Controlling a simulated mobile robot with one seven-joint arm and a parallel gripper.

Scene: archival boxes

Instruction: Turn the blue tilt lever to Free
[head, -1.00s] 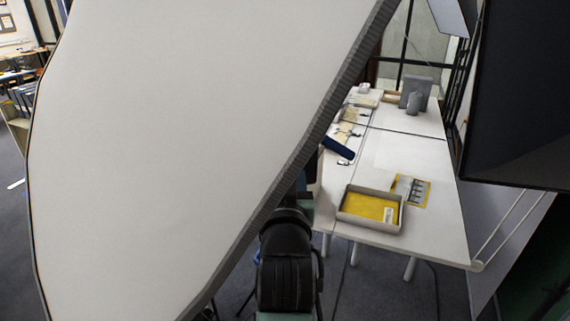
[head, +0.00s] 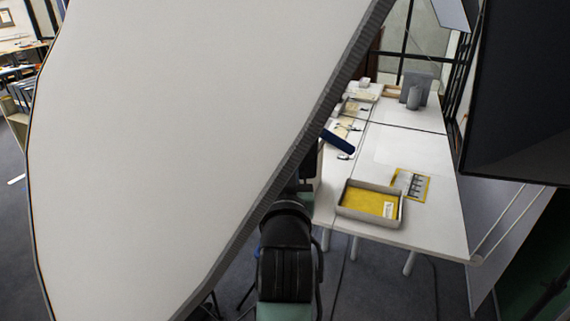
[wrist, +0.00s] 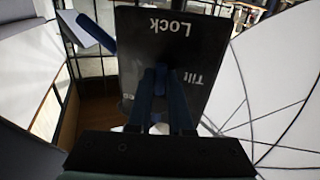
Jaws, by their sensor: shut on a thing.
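In the wrist view, a black plate (wrist: 185,45) carries white words that read upside down: Lock at the top, Tilt at the right, and a partly covered word ending in "ee" at the lower left. My gripper (wrist: 161,72) reaches up in front of this plate, shut on the dark blue tilt lever (wrist: 160,84). The fingers cover much of the lever, so its exact pointing is hard to tell. In the head view, my gripper is hidden behind my dark arm and the big white panel.
A large white panel (head: 190,130) fills the left of the head view. A blue bar (head: 338,142) sticks out past its edge. A white table (head: 430,222) at right holds a tray (head: 370,220) with yellow inside. A dark panel (head: 520,90) hangs at the right.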

